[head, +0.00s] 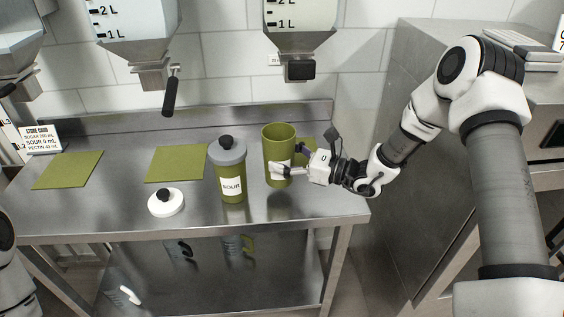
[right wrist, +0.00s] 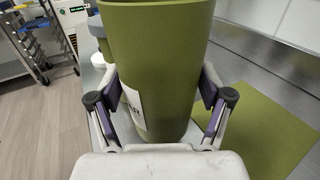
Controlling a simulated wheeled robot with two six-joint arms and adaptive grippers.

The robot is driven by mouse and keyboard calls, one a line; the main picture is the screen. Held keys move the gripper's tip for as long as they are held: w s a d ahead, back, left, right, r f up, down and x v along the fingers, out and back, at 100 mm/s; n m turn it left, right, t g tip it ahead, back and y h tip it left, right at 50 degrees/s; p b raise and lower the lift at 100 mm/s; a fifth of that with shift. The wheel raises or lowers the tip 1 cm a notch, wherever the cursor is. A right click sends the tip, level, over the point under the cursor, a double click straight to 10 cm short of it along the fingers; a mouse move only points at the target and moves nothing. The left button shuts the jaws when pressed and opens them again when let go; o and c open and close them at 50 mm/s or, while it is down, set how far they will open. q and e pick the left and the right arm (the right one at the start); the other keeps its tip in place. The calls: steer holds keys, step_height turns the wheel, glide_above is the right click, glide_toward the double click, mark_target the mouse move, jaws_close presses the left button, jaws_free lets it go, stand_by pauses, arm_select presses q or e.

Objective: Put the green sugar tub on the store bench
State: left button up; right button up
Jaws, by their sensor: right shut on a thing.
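A lidless green tub (head: 278,140) is over the right part of the steel bench (head: 120,212), upright. My right gripper (head: 280,172) is shut around it from the right, with its fingers on both sides of the tub. The tub (right wrist: 155,50) also fills the middle of the right wrist view, with a white label partly hidden by a finger. I cannot tell if its base touches the bench. A second green tub (head: 231,172), labelled SOUR, stands to its left with a grey lid. My left gripper is not in view.
A white lid with a black knob (head: 166,203) lies on the bench. Green mats lie at the left (head: 68,170) and middle (head: 176,164); another is partly hidden behind the held tub. Hoppers (head: 300,25) hang above. A steel cabinet (head: 405,100) stands at right.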

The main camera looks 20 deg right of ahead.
steer(key=f, duration=0.1)
steer(key=f+p, duration=0.1)
steer(key=f, duration=0.1)
steer(key=shift+w+d+f, duration=0.1)
steer(key=shift+w+f, duration=0.15)
steer(key=shift+w, duration=0.15)
steer(key=shift+w+f, duration=0.1)
steer(key=shift+f, duration=0.05)
steer(key=shift+f+b, duration=0.1)
steer(key=shift+b, duration=0.2)
steer(key=o, duration=1.6)
